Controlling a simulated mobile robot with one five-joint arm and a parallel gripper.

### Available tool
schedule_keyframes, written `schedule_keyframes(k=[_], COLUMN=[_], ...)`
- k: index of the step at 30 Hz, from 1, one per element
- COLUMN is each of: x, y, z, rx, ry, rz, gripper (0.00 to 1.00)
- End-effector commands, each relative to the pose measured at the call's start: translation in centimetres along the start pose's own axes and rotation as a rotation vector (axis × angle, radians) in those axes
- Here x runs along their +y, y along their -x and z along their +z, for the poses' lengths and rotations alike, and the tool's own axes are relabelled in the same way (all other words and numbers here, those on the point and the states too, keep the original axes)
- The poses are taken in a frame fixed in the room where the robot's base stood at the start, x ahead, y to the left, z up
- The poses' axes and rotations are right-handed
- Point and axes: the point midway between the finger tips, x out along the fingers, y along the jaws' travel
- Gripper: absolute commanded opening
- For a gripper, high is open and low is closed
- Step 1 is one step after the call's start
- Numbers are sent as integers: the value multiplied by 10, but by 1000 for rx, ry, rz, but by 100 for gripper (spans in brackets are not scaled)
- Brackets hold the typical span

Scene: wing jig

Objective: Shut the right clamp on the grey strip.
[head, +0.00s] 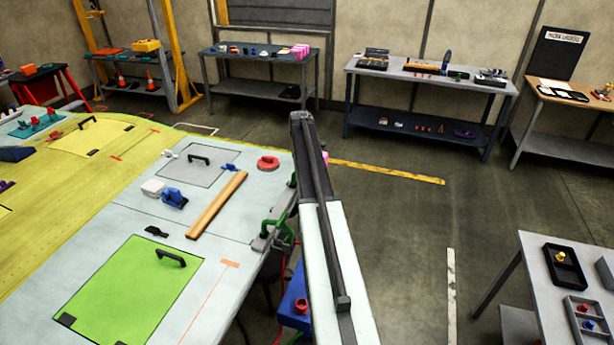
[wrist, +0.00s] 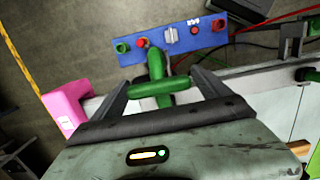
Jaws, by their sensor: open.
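In the wrist view a green clamp (wrist: 154,66) with a crosswise green bar stands between the fingers of my gripper (wrist: 161,82). The fingers are apart, one on each side of it; I cannot tell whether they touch it. Another green part (wrist: 311,75) shows at the right edge. In the head view a green clamp (head: 276,228) sits on the table's right edge, by a grey piece (head: 262,243) that may be the strip. My arm hides the gripper there. Whether the clamp's jaw meets the strip is hidden.
A blue panel (wrist: 215,33) with knobs lies beyond the clamp, and a pink block (wrist: 66,107) is at the left. Red and green cables run at upper right. In the head view a wooden bar (head: 217,205) and red ring (head: 268,162) lie on the table.

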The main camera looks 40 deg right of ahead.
Motion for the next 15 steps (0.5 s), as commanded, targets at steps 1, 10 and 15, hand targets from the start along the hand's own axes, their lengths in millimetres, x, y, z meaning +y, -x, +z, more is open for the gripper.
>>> schedule_keyframes(k=[1,10,15], x=[0,1,1], y=[10,64,77], z=[0,1,0], rx=[0,1,1], ry=[0,0,0], rz=[0,0,-1], gripper=[87,87,87])
